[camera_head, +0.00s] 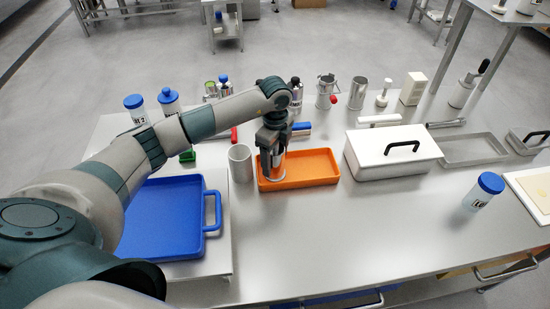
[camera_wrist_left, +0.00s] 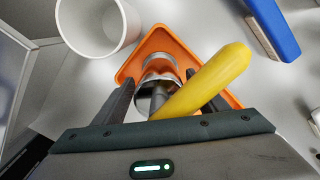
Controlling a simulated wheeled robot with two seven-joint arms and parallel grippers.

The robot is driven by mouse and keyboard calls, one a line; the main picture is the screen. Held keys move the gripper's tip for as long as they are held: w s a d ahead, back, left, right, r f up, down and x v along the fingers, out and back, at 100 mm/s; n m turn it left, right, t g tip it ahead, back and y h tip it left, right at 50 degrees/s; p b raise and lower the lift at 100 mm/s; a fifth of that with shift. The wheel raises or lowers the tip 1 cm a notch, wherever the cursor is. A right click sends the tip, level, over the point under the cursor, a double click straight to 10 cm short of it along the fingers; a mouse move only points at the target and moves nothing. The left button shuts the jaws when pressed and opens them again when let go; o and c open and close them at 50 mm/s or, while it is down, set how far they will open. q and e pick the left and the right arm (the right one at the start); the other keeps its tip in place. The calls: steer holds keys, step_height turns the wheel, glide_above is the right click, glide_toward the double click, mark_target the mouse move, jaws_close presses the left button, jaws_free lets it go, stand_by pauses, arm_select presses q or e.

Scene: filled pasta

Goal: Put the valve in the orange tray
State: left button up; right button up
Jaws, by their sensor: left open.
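The orange tray (camera_head: 315,168) lies on the metal table in the middle of the head view; its rim also shows in the left wrist view (camera_wrist_left: 165,37). My left gripper (camera_head: 273,166) reaches down over the tray's left end. The valve is a silver metal body (camera_wrist_left: 158,88) with a yellow handle (camera_wrist_left: 212,78), between the fingers of my left gripper (camera_wrist_left: 160,98) in the wrist view. The fingers are open around it. The valve is inside the tray's outline at its left end; the gripper partly hides it. My right gripper is not in view.
A grey cup (camera_head: 240,163) stands close left of the orange tray. A blue tray (camera_head: 170,215) lies at the left. A white box with a black handle (camera_head: 393,155) is to the right. Several metal parts and jars stand behind. The table's front middle is clear.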

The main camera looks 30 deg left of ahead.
arm_select(q)
step_height(320, 180, up, 5)
steer(key=shift+w+r+b, duration=0.1)
steer(key=shift+r+b, duration=0.1)
steer(key=shift+b, duration=0.75)
step_height(320, 180, up, 5)
steer(key=shift+r+b, duration=0.1)
steer(key=shift+b, duration=0.6)
steer(key=shift+r, duration=0.7)
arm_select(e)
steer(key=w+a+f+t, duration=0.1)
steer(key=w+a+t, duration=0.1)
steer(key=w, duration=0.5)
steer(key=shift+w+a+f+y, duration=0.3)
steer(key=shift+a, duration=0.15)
